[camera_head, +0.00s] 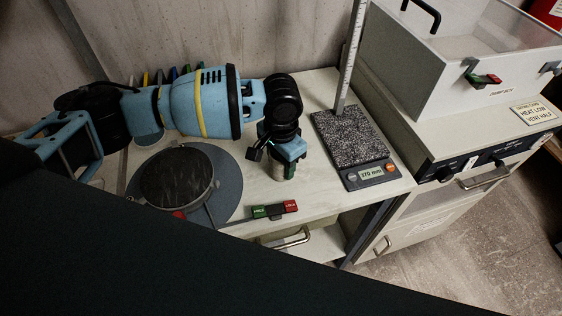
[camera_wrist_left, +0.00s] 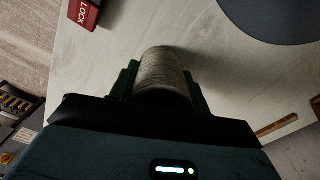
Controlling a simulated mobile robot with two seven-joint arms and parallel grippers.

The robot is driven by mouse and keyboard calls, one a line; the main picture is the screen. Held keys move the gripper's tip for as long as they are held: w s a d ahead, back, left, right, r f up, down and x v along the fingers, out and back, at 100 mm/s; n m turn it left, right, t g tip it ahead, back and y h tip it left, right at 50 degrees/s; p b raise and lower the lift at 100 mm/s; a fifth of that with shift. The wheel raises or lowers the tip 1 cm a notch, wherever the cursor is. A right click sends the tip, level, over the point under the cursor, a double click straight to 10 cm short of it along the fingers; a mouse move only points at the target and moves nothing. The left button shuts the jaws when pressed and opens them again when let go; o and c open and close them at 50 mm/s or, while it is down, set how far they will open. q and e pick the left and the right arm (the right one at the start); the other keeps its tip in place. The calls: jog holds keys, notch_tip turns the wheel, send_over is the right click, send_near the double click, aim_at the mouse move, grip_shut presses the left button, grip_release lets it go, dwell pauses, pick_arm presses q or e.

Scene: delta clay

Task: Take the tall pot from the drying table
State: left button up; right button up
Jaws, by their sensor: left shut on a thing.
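My left arm reaches in from the left of the head view, and its gripper (camera_head: 287,170) points down at the pale tabletop (camera_head: 320,195). In the left wrist view its two dark green fingers are shut on a grey-beige, finely ribbed cylinder (camera_wrist_left: 163,70), which looks like the tall pot. The cylinder is between the fingers, and its near part is hidden by the gripper body. In the head view the gripper mostly covers it. I cannot tell whether its foot touches the tabletop. My right gripper is not in view.
A round dark wheel (camera_head: 177,177) lies left of the gripper. A speckled slab (camera_head: 348,135) with an upright ruler (camera_head: 352,50) and digital readout stands to the right. A red-and-green lock switch (camera_head: 275,210) is at the front edge. A white heated cabinet (camera_head: 455,100) is at far right.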

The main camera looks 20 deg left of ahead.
pick_arm(q)
notch_tip(320, 180, up, 10)
jog(key=shift+p, duration=0.35)
